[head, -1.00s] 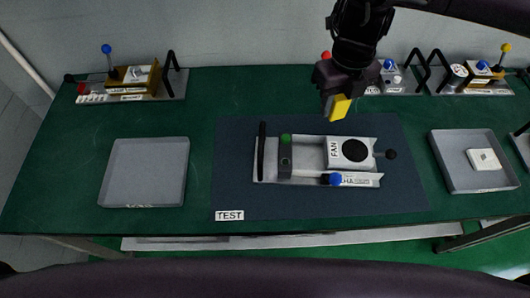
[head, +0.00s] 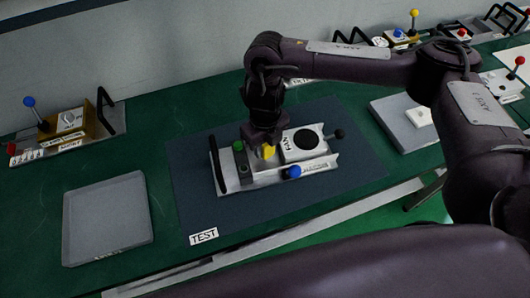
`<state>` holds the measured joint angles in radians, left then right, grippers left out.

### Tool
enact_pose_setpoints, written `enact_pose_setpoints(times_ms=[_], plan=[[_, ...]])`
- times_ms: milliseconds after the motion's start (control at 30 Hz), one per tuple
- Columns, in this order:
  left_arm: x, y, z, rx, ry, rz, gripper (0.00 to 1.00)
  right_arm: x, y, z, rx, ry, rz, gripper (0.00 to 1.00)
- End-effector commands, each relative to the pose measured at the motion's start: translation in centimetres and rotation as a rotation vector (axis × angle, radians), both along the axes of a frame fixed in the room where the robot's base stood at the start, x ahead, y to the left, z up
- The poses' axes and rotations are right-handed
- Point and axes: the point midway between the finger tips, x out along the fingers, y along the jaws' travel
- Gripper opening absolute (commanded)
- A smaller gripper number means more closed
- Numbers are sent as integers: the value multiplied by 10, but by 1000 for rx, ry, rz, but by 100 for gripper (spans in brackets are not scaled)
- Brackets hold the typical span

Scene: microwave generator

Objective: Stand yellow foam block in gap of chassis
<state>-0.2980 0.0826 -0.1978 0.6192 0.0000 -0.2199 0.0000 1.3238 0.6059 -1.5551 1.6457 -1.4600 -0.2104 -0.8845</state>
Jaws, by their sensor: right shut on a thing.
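The chassis (head: 259,184) is a light metal tray on the dark mat. It carries a black handle bar at its left, a dark grey block with a green knob (head: 239,146), a white FAN block (head: 303,145) and a blue knob (head: 294,172). My right gripper (head: 266,148) points down over the chassis, shut on the yellow foam block (head: 268,152). The block is between the green-knob block and the FAN block. The gripper hides part of it, and I cannot tell whether it touches the chassis floor. My left gripper is not in view.
The dark mat (head: 198,205) with a TEST label lies under the chassis. Other assembled units (head: 62,138) stand along the back wall.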

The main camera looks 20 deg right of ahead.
Motion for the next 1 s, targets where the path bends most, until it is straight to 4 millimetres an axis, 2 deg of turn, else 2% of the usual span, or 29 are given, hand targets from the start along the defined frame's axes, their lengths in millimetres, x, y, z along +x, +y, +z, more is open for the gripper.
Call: enact_pose_setpoints(times_ms=[333, 767, 800, 867, 1000], plan=[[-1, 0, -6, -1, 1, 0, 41, -1, 0, -37, 1, 3, -1, 11], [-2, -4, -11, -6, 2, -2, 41, 0, 0, -45, -1, 0, 0, 11], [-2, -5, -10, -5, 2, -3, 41, 0, 0, -44, -1, -1, 0, 34], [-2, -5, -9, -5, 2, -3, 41, 0, 0, -43, -1, -1, 0, 41], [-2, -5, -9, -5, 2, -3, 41, 0, 0, -43, -1, -1, 0, 41]])
